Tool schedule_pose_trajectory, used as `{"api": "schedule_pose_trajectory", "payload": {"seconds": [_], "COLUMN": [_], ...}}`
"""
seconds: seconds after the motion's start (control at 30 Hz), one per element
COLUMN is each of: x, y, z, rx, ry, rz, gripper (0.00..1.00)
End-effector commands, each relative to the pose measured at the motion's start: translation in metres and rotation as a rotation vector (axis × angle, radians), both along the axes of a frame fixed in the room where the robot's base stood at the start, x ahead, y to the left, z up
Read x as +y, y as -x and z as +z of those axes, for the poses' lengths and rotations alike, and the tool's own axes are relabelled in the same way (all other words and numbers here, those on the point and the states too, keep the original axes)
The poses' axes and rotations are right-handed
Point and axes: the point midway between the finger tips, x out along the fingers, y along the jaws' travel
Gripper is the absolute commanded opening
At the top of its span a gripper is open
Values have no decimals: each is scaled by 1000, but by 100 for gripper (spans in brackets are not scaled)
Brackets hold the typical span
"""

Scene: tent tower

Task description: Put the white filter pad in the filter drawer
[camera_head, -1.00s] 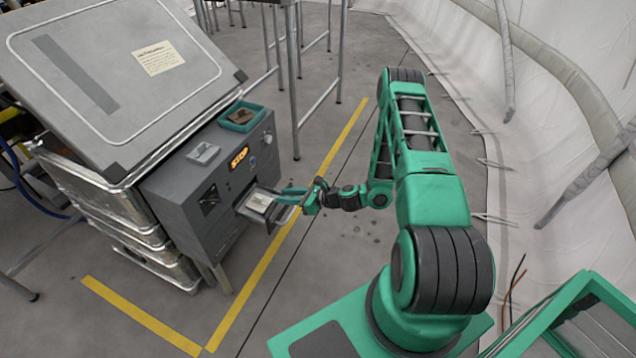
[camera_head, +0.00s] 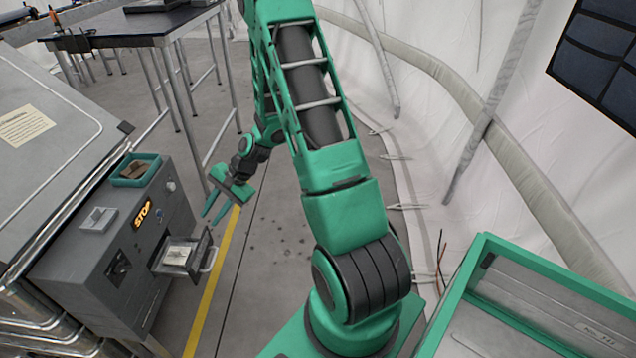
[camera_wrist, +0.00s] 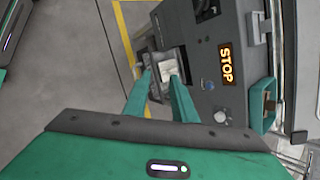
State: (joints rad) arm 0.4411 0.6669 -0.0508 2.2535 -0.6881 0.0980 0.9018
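The white filter pad (camera_head: 177,255) lies in the filter drawer (camera_head: 196,265), which is pulled out of the front of the grey machine. In the wrist view, the pad (camera_wrist: 167,68) shows beyond and between my fingertips. My gripper (camera_head: 214,209) is open and empty, up and to the right of the drawer and apart from it. Its two fingers (camera_wrist: 159,82) are spread in the wrist view. Whether the pad lies fully flat is too small to tell.
The grey machine (camera_head: 85,275) has a lit STOP display (camera_head: 142,214). On its top are a green tray (camera_head: 137,169) with brown pieces and a small light-grey holder (camera_head: 98,219). A dark table (camera_head: 150,24) stands behind. The floor right of the drawer is clear.

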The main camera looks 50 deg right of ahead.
Motion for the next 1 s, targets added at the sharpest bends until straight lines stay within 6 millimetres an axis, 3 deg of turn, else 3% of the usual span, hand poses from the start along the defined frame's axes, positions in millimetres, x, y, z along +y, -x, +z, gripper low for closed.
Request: {"api": "schedule_pose_trajectory", "payload": {"seconds": [0.03, 0.47, 0.8, 1.0], "x": [-5, -51, -74, -79], "y": [7, 101, 200, 265], "z": [16, 119, 194, 226], "rx": [-9, 27, 89, 125], "ry": [53, 415, 587, 634], "rz": [45, 373, 548, 621], "gripper": [24, 24, 24, 24]}}
